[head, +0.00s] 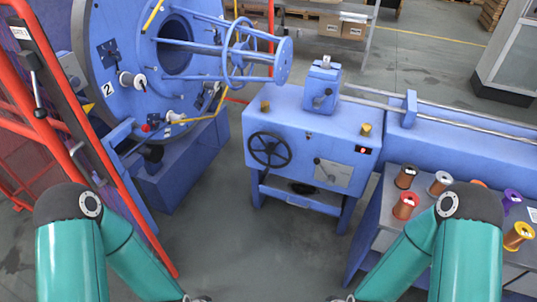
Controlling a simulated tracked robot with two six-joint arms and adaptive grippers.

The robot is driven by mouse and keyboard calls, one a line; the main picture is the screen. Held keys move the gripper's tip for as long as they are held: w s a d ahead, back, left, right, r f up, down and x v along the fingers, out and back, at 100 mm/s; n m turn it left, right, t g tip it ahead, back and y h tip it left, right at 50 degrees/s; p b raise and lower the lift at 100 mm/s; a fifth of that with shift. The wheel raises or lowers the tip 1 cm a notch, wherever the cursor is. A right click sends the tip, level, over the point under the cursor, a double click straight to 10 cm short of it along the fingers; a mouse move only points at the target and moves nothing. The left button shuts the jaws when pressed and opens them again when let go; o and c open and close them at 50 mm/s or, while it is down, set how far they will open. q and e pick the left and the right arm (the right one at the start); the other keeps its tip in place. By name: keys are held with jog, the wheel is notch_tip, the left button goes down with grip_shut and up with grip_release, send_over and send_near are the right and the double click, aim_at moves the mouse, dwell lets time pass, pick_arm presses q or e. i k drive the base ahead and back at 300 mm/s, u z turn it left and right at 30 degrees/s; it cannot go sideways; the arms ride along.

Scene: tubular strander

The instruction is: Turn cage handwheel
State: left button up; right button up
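A black spoked handwheel (269,150) is on the front face of the blue machine cabinet (310,125), left of its small panel. The large blue round cage plate (130,50) stands at the upper left, with a dark central opening, blue rods and a "2" label. My two teal arms come in at the lower left and lower right. Their forearms run down to the bottom edge, where only dark wrist parts show. Both grippers are out of the picture below, so neither is seen at the handwheel.
A red guard frame (75,130) stands open along the left. A blue bench (385,215) with several coloured wire spools is at the right. Grey floor (225,225) in front of the cabinet is clear.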

aim_at(270, 149)
jog(key=z, duration=0.05)
jog(key=i, duration=0.9)
jog(key=u, duration=0.2)
jog(key=k, duration=0.9)
jog(key=z, duration=0.15)
jog(key=i, duration=0.9)
jog(key=u, duration=0.05)
